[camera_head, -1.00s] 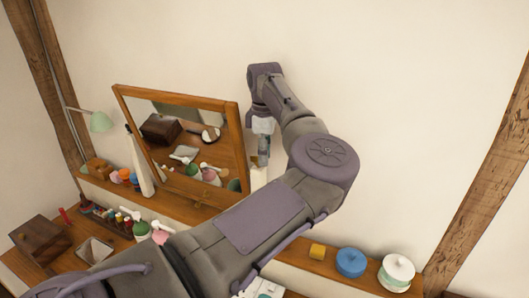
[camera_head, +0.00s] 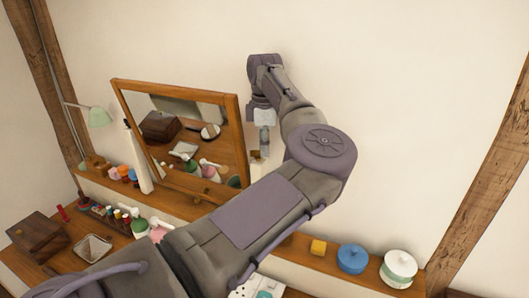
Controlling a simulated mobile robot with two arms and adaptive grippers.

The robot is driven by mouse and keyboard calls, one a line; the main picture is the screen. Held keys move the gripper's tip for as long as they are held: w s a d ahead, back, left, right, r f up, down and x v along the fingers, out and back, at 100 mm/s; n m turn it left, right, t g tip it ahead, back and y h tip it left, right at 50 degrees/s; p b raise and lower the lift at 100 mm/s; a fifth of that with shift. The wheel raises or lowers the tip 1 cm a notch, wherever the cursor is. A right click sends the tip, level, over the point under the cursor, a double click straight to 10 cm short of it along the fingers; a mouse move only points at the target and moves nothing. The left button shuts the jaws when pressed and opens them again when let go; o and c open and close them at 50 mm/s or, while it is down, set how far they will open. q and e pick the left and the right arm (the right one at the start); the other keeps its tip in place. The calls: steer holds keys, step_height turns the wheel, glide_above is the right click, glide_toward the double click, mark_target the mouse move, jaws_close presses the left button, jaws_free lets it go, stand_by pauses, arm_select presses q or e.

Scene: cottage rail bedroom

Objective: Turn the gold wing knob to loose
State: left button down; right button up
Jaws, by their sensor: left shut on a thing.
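The gold wing knob (camera_head: 256,155) is a small gold-brown patch at the right side of the wood-framed tilting mirror (camera_head: 243,150), partly hidden by my gripper. My left gripper (camera_head: 265,150) points down beside the mirror's right edge, with its fingers at the knob. It is shut on the knob, though the fingertips are small and their exact hold is hard to see. How far the knob is turned cannot be told. My right gripper is not in view.
My left arm crosses above the table.

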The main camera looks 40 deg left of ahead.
arm_select(q)
steer(key=n, duration=0.1)
steer(key=n+b, duration=0.1)
steer(key=shift+w+a+f+n, duration=0.1)
steer(key=shift+w+a+n, duration=0.05)
steer(key=shift+n, duration=0.15)
steer(key=shift+a+n+b, duration=0.2)
steer(key=shift+n+b, duration=0.6)
steer(key=shift+n, duration=0.6)
steer(key=c, duration=1.3)
jaws_free()
step_height(320, 180, up, 12)
steer(key=shift+w, duration=0.1)
